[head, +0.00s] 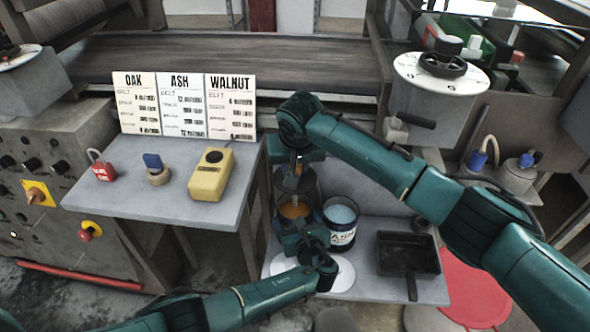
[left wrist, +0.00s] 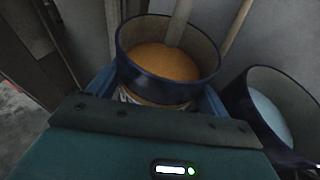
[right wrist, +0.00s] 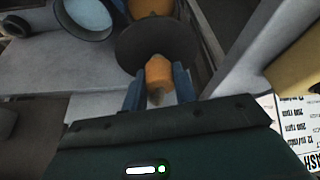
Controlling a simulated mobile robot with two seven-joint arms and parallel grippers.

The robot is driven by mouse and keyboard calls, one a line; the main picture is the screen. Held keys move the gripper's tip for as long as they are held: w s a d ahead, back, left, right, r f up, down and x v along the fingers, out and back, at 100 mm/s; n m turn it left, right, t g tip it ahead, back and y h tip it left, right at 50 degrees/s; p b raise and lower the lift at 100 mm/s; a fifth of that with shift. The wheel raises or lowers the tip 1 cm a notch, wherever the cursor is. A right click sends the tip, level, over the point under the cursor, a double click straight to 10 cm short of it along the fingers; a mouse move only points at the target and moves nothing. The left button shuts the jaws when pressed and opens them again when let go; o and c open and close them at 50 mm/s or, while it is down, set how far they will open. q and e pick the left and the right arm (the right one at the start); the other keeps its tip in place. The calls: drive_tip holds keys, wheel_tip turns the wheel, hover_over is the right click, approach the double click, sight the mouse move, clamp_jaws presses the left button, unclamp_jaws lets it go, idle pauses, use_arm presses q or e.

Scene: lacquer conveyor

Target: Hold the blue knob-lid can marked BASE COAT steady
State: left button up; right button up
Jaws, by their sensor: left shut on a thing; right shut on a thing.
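A dark blue open can of orange-brown liquid (head: 282,212) stands on the low grey shelf. My left gripper (head: 293,226) is shut on this can from the front; the can also fills the left wrist view (left wrist: 125,62), with a rod standing in the liquid. Its marking is hidden and no lid shows on it. My right gripper (head: 297,172) is above the can, shut on an orange handle (right wrist: 158,70) with a wide dark disc (right wrist: 185,35) beyond the fingers.
A second dark can of pale blue liquid (head: 341,238) stands close on the right, its label partly visible. A black tray (head: 408,250) lies further right. The upper table (head: 130,185) holds a padlock, a small blue-topped object and a yellow device.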

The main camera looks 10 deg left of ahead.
use_arm(q)
drive_tip(key=shift+r, duration=0.1)
use_arm(e)
drive_tip(key=shift+r, duration=0.25)
use_arm(q)
drive_tip(key=o, duration=1.4)
drive_tip(key=shift+o, duration=0.2)
